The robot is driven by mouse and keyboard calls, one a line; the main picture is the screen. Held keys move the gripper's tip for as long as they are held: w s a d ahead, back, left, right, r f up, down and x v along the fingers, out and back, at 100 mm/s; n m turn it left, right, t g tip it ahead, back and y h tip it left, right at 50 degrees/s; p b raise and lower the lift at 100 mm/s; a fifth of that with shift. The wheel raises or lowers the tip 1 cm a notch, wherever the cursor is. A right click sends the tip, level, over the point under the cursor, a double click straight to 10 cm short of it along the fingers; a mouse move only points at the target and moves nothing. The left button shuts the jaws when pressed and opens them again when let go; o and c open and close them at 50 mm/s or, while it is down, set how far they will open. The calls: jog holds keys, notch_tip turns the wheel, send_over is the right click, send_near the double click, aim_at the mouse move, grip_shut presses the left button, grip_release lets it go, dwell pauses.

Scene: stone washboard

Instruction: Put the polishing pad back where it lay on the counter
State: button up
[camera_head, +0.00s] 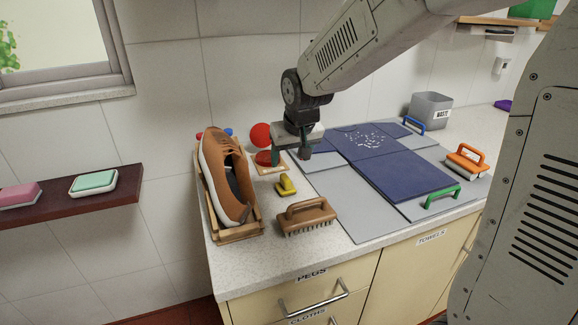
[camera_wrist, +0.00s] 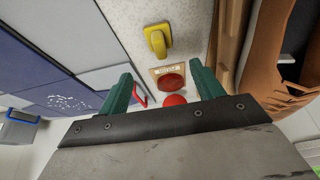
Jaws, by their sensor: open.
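My gripper (camera_head: 291,156) is open and empty, pointing down above the counter (camera_head: 232,270), between the shoe and the blue boards. Its two green fingers also show in the wrist view (camera_wrist: 163,76). A small yellow piece with a raised grip (camera_head: 286,186) lies on the counter in front of my gripper; it also shows in the wrist view (camera_wrist: 157,40). It may be the polishing pad, but I cannot tell for sure. Behind it, a red round tin (camera_head: 264,159) sits on a labelled wooden plate (camera_wrist: 157,72), with a red disc (camera_head: 260,135) upright behind it.
A brown shoe (camera_head: 225,178) leans in a wooden rack (camera_head: 238,236) on the left. A brown brush (camera_head: 306,217) lies in front. Blue boards (camera_head: 402,178) on grey sheets (camera_head: 335,207) fill the middle. An orange-handled brush (camera_head: 466,160) and a grey bin (camera_head: 428,108) are farther right.

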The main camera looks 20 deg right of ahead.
jog(key=s+d+r+g, duration=0.1)
jog(key=s+r, duration=0.1)
jog(key=s, duration=1.4)
jog(key=s+d+r+g, duration=0.2)
jog(key=s+r, duration=0.1)
jog(key=s, duration=1.2)
jog(key=shift+s+r, duration=0.35)
jog(key=shift+s, duration=0.05)
